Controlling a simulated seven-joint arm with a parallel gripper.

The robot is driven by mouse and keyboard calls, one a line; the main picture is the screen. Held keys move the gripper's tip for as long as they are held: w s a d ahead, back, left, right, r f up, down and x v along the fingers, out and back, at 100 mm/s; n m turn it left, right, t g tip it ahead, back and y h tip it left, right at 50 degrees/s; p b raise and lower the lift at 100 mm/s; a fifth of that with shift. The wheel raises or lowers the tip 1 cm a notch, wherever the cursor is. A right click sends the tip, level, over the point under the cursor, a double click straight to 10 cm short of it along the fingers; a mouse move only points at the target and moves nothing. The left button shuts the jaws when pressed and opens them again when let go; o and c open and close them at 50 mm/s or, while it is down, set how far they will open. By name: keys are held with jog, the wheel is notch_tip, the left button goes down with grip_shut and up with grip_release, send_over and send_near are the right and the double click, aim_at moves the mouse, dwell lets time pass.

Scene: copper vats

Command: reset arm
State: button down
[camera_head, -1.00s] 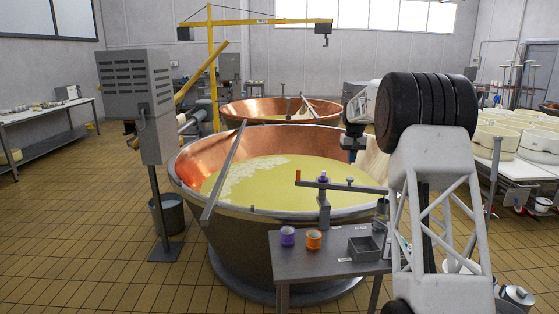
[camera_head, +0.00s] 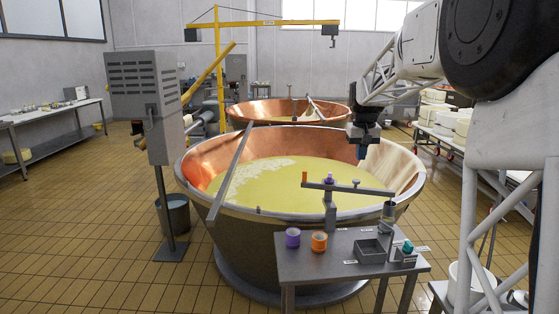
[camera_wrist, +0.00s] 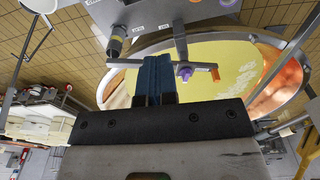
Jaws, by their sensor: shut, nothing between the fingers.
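My gripper (camera_head: 361,152) hangs pointing down at the right rim side of the near copper vat (camera_head: 262,232), with my arm reaching in from the upper right. In the wrist view its blue fingers (camera_wrist: 153,78) are together with nothing between them. The grey side table (camera_head: 310,262) stands in front of the vat, below and nearer than my gripper. A post with a crossbar (camera_head: 345,188) stands on it, with an orange end and a purple piece on top. The wrist view also shows this crossbar (camera_wrist: 200,68), beyond the fingers. I cannot tell the exact gap.
A purple cup (camera_head: 292,238), an orange cup (camera_head: 319,242), an open grey box (camera_head: 370,251) and a teal piece (camera_head: 407,246) are on the table. A grey cabinet on a pole (camera_head: 145,95) stands left. Floor at left (camera_head: 75,225) is mostly clear.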

jog(key=s+a, duration=0.2)
jog(key=s, duration=1.2)
jog(key=s+a, duration=0.3)
jog(key=s, duration=1)
jog(key=s+f, duration=0.3)
jog(key=s, duration=0.6)
jog(key=s+a+f+t, duration=0.1)
jog(key=s+f, duration=0.3)
jog(key=s, duration=0.4)
jog(key=s+a+f, duration=0.1)
jog(key=s+f, duration=0.2)
jog(key=s, duration=0.6)
jog(key=shift+s+a+f+t, duration=0.15)
jog(key=shift+s+f+t, duration=0.15)
jog(key=shift+s, duration=0.05)
